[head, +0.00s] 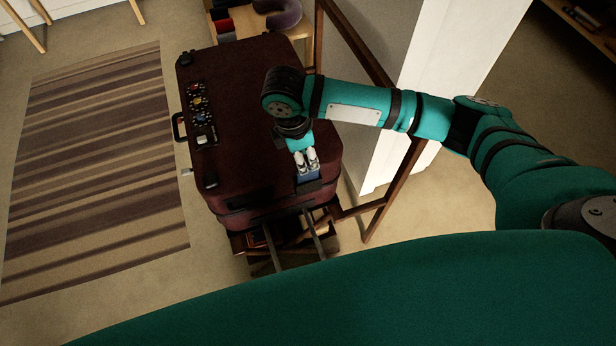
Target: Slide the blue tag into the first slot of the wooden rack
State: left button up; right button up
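My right gripper (307,166) points down over the near right corner of the dark red suitcase (245,85). Its two pale fingers are close together, with a small blue piece, likely the blue tag (309,177), right at their tips. I cannot tell whether the fingers grip it or only stand over it. I cannot make out a slotted rack for certain. A wooden piece (302,28) at the top holds several coloured items side by side, partly cut off by the picture edge. My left gripper is not in view.
The suitcase lies on a dark wooden stand (335,208), its handle rods reaching toward me. Coloured round stickers (198,103) mark its left side. A grey neck pillow (286,14) lies at the top. A white panel (400,60) stands at right. A striped rug (100,170) covers open floor at left.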

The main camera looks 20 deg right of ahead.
aim_at(308, 180)
jog(key=f, duration=0.5)
jog(key=d+f, duration=0.1)
jog(key=f, duration=0.1)
jog(key=shift+w+f+p, duration=0.15)
jog(key=shift+f+p, duration=0.05)
jog(key=shift+p, duration=0.2)
jog(key=shift+c, duration=0.2)
grip_shut()
